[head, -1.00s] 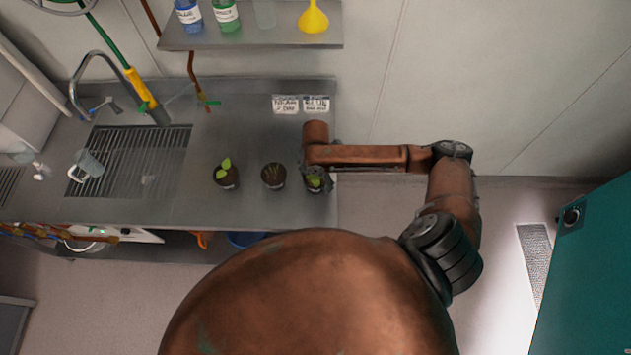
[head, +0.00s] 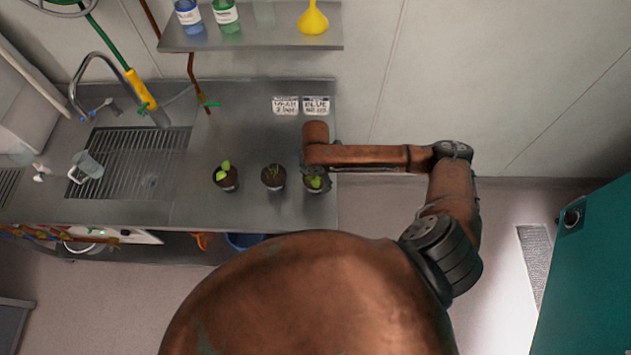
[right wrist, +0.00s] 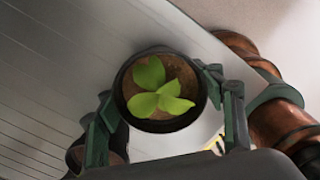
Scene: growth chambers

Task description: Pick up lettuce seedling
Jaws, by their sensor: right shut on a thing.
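A small dark round pot with a broad-leaved green seedling (head: 314,183) stands at the right end of the steel counter, partly hidden under my right wrist. In the right wrist view the seedling (right wrist: 160,92) shows several bright leaves over brown soil. My right gripper (head: 315,176) is shut on this pot, a finger on each side of it. I cannot tell whether the pot is clear of the counter. To its left stand a pot with thin sprouts (head: 273,177) and another broad-leaved seedling pot (head: 225,177). My left gripper is not in view.
The steel counter (head: 250,215) ends just right of the held pot. A grated sink (head: 130,165) with a clear jug (head: 88,166) lies left. Above is a shelf (head: 270,42) with bottles and a yellow funnel (head: 313,18). A teal cabinet (head: 590,270) stands at right.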

